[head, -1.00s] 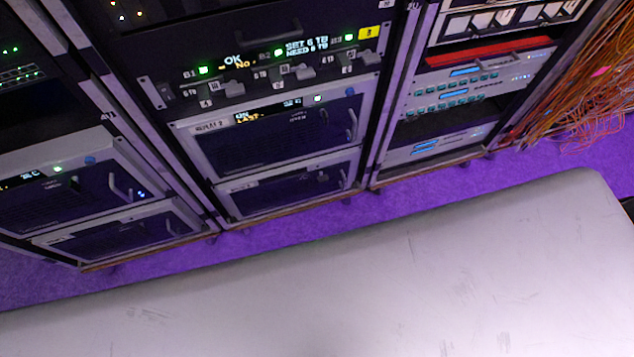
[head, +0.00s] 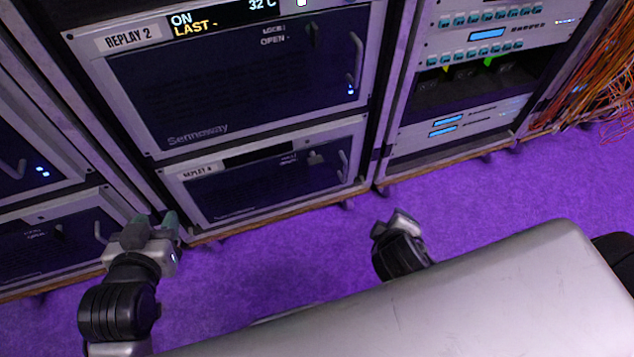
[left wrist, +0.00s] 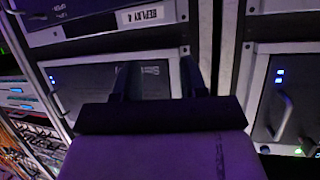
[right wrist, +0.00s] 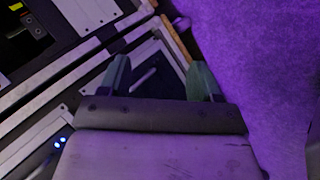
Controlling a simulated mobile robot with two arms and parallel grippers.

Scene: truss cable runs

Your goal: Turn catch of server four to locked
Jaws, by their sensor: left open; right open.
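The server labelled Replay 4 (head: 250,190) is the lower unit in the middle rack in the head view. Its catch (head: 316,158) is a small grey lever at upper right, beside a handle (head: 343,165); its setting is too small to read. My left gripper (head: 155,222) is open and empty, left of and below this server. My right gripper (head: 403,220) is open and empty, below and right of it. Neither appears to touch the server.
The server labelled Replay 2 (head: 230,90) sits directly above, with its own catch and handle. Racks stand on both sides, and orange cables (head: 600,90) hang at far right. Purple floor (head: 300,260) lies clear between the racks and a pale surface in front.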

